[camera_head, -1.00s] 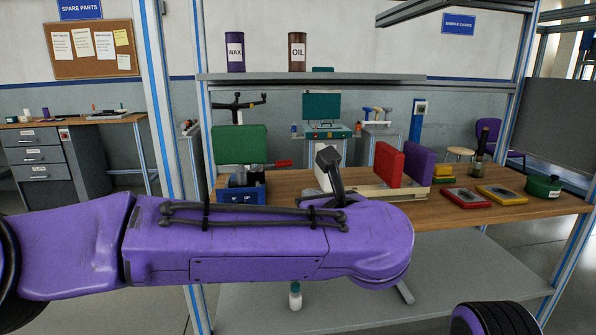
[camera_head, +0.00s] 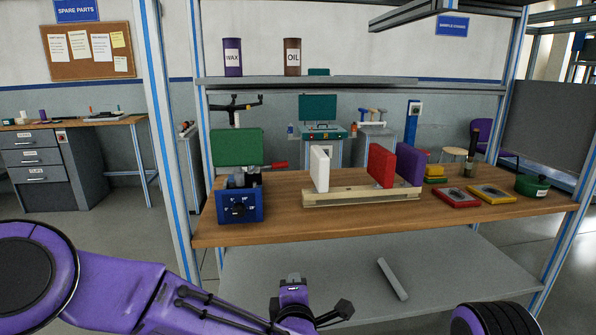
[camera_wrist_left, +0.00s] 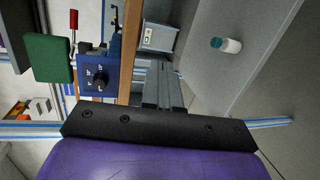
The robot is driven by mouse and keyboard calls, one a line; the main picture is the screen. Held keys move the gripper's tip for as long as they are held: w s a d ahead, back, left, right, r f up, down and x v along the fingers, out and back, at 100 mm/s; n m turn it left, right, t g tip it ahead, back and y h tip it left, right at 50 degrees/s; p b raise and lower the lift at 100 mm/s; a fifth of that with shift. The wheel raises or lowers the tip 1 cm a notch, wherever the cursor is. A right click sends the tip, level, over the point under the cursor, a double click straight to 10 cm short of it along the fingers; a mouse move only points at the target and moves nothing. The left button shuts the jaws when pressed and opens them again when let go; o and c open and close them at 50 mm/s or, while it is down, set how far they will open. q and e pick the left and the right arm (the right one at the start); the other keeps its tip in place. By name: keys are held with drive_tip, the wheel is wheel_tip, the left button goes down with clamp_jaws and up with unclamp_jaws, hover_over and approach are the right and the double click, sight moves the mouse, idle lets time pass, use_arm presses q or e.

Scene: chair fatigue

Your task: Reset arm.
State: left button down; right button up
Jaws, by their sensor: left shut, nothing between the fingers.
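My left arm is purple and comes in low from the left in the head view. Its gripper (camera_head: 292,281) points away from me, in front of the lower shelf and below the bench top. The wrist view shows its grey fingers (camera_wrist_left: 163,88) together, with nothing between them. My right gripper is out of view; only a dark rounded part of mine shows at the bottom right.
A wooden bench (camera_head: 300,222) holds a blue dial box (camera_head: 239,206) with a green pad (camera_head: 236,147), white, red and purple panels on a rail, and trays. A white bottle (camera_wrist_left: 232,46) with a teal cap is on the lower shelf (camera_head: 450,268).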

use_arm(q)
drive_tip(key=s+a+f+m+g+p, duration=0.1)
drive_tip(key=s+a+f+m+g, duration=0.15)
drive_tip(key=s+a+f, duration=0.4)
drive_tip(key=s+a+f+m+g+p, duration=0.1)
drive_tip(key=s+a+f+m+g, duration=0.2)
drive_tip(key=f, duration=0.6)
drive_tip(key=s+a+f+m+g+p, duration=0.1)
drive_tip(key=s+a+f+m, duration=0.35)
drive_tip(key=f, duration=0.35)
drive_tip(key=s+a+f+m+g+y+p, duration=0.1)
drive_tip(key=s+a+f+g, duration=0.2)
drive_tip(key=s+a, duration=0.5)
drive_tip(key=s+a+f+m+g+y+p, duration=0.1)
drive_tip(key=s+a+f+g+y, duration=0.1)
drive_tip(key=s+a, duration=0.5)
drive_tip(key=s+f+g, duration=0.1)
drive_tip(key=s, duration=0.5)
drive_tip(key=shift+a, duration=0.35)
